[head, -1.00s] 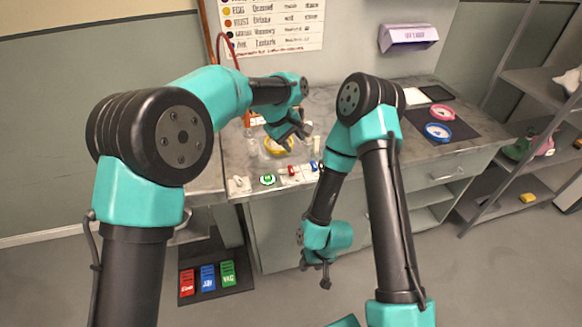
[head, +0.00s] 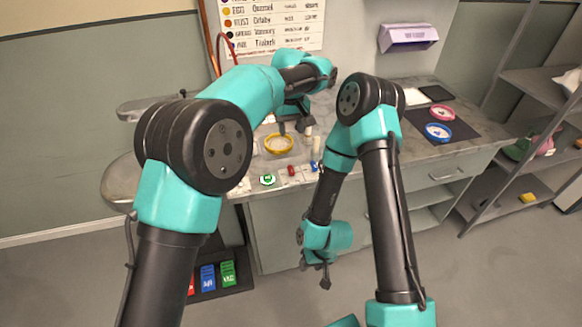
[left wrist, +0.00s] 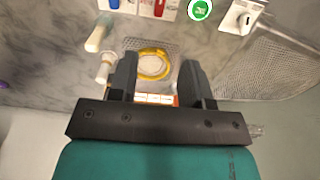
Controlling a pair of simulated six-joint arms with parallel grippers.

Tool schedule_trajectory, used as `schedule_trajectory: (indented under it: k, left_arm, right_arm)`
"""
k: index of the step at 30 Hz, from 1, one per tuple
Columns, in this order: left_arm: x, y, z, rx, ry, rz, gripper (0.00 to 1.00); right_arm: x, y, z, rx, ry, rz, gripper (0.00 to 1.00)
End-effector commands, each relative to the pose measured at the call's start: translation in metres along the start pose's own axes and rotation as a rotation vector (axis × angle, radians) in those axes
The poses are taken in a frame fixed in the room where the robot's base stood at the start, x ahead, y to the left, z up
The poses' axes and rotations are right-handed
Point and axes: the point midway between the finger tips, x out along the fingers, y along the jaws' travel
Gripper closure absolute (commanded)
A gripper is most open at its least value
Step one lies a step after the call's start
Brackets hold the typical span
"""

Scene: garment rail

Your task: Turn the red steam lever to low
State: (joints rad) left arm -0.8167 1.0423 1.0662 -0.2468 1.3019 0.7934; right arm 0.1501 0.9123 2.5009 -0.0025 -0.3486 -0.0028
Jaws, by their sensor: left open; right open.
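The red lever (head: 291,170) sits on a white plate at the counter's front edge, between a green round button (head: 267,180) and a blue lever (head: 314,166). In the left wrist view the red lever (left wrist: 159,7) is at the top edge, partly cut off; its setting marks are not readable. My left gripper (head: 297,124) is open and empty over the back of the counter, behind the yellow ring (head: 278,143), apart from the lever. In the left wrist view its open fingers (left wrist: 158,78) frame the ring. My right gripper (head: 323,272) hangs low before the cabinet, open and empty.
Two small pale cylinders, one (head: 316,148) nearer the front, stand right of the ring. A dark mat (head: 465,132) with pink and blue rings lies on the right counter. A shelf (head: 505,183) stands far right.

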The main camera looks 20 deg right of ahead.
Motion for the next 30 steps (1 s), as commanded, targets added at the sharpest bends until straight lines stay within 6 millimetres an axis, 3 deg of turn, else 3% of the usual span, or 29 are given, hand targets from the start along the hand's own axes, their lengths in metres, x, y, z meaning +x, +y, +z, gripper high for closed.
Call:
schedule_trajectory:
  k: [24,30]
  left_arm:
    - [0.135,0.0,0.0,0.0,-0.002,0.0,0.55]
    - [0.156,0.0,0.0,0.0,-0.001,0.001,0.55]
  right_arm:
    - [0.0,0.0,0.0,0.0,0.0,0.0,0.57]
    - [0.0,0.0,0.0,0.0,0.0,0.0,0.57]
